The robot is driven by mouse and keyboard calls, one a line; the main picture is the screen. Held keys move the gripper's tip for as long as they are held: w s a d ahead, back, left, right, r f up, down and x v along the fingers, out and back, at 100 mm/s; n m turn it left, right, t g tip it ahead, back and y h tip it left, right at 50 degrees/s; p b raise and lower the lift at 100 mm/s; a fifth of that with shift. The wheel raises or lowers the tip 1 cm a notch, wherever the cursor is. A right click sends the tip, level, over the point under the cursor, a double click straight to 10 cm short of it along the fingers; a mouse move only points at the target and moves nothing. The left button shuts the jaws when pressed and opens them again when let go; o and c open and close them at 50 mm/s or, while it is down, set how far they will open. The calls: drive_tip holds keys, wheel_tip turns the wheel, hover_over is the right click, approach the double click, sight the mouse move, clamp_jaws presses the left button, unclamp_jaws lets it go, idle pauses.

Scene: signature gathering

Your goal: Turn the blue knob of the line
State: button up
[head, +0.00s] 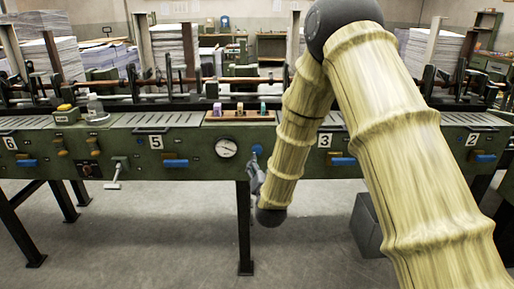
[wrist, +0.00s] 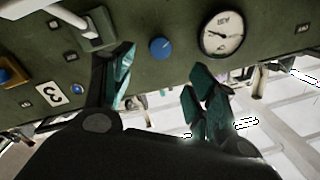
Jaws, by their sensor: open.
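The round blue knob (wrist: 160,47) sits on the green front panel of the line, beside a white dial gauge (wrist: 222,35). In the head view the knob (head: 257,149) shows just above my gripper, right of the gauge (head: 227,147). My gripper (wrist: 158,85) is open and empty, with its teal-padded fingers spread. In the wrist view the knob appears beyond the gap between the fingertips, apart from them. In the head view my gripper (head: 255,176) is close below the knob, partly hidden by my arm. The wrist view appears upside down.
The long green line (head: 110,138) spans the head view, with blue handles (head: 176,163), orange knobs and a protruding lever (head: 118,170). A black leg (head: 244,225) stands below the gauge. A grey box (head: 367,225) is on the floor. The floor left of that leg is largely clear.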

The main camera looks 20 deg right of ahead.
sight(257, 151)
drive_tip(key=w, duration=0.3)
drive_tip(key=w+d, duration=0.1)
drive_tip(key=w, duration=0.3)
drive_tip(key=w+d, duration=0.1)
drive_tip(key=w, duration=0.2)
drive_tip(key=shift+w, duration=0.25)
drive_tip(key=c, duration=1)
drive_tip(key=shift+c, duration=0.2)
